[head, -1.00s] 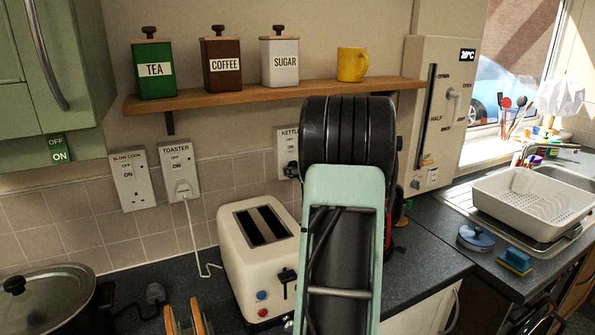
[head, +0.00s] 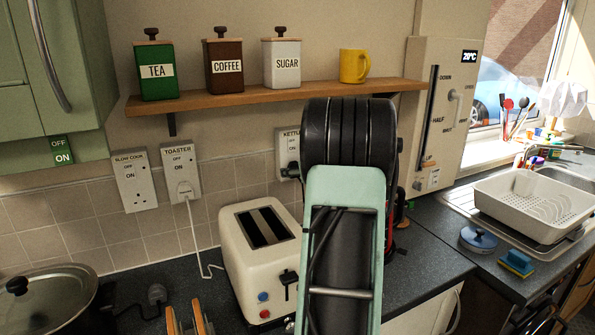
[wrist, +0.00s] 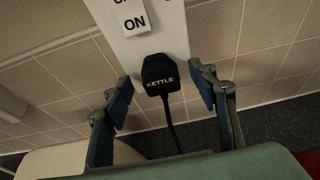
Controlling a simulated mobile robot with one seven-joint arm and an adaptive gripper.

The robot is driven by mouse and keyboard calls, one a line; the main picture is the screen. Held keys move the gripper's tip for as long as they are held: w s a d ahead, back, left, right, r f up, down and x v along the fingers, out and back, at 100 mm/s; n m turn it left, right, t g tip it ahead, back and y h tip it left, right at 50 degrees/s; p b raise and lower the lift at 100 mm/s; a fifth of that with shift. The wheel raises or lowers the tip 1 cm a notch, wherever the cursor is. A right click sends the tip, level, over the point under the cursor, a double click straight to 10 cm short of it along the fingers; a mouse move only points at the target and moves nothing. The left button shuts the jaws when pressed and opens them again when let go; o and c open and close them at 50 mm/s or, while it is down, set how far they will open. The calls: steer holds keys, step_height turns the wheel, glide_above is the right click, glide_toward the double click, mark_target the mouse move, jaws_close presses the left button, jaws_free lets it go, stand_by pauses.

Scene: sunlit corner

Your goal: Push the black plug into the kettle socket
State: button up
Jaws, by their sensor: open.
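The kettle socket (head: 287,149) is a white wall plate above the worktop, partly hidden by my arm in the head view. In the wrist view the socket plate (wrist: 158,45) carries an ON label. The black plug (wrist: 160,75), marked KETTLE, sits against the lower part of this plate, with its cord hanging down. How deep it sits I cannot tell. It also shows as a dark shape at the socket in the head view (head: 291,170). My gripper (wrist: 160,90) is open, its blue-padded fingers on either side of the plug and apart from it.
The cream toaster (head: 260,250) stands on the worktop just left of my arm. The toaster socket (head: 180,170) and slow cook socket (head: 134,181) are further left. A wooden shelf (head: 270,97) with canisters runs above. A lidded pot (head: 45,298) is at the lower left.

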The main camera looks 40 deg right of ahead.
steer(key=v, duration=1.1)
steer(key=shift+s+r, duration=0.2)
steer(key=shift+s, duration=0.1)
